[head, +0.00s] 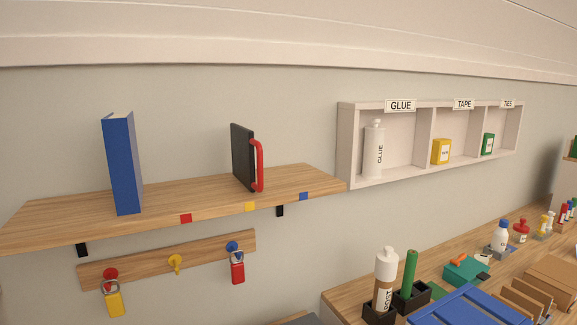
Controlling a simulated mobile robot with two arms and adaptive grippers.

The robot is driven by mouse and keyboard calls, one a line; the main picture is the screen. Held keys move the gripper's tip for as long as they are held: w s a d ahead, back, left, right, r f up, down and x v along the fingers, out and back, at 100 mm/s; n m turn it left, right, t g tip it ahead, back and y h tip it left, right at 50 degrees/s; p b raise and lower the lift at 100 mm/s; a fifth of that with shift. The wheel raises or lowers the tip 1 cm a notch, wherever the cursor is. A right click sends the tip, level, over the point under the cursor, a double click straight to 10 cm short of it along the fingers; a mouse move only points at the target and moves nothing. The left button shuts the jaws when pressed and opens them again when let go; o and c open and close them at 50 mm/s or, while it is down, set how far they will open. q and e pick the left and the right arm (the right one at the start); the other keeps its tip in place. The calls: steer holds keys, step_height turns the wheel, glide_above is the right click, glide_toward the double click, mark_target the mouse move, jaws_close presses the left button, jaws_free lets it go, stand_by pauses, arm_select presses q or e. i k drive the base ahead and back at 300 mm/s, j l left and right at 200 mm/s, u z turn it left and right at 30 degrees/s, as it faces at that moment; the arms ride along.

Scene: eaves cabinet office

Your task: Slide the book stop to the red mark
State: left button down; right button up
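The book stop (241,157) is a black upright plate with a red handle (259,165) on its right side. It stands on the wooden wall shelf (70,222), toward the right part. The red mark (186,218) is on the shelf's front edge, left of the book stop. A yellow mark (250,206) lies about below the stop, and a blue mark (304,196) is further right. A blue book (123,165) stands upright on the shelf, left of the red mark, with a clear gap to the stop. Neither of my grippers is in view.
A white cubby (347,140) with glue, tape and ties adjoins the shelf's right end. Below hangs a hook rail (205,255) with yellow (115,304) and red (238,272) padlocks. A cluttered desk (345,293) with bottles and a blue tray (470,308) is lower right.

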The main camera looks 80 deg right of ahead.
mark_target(243, 142)
steer(key=l+z, duration=0.15)
steer(key=z, duration=1.95)
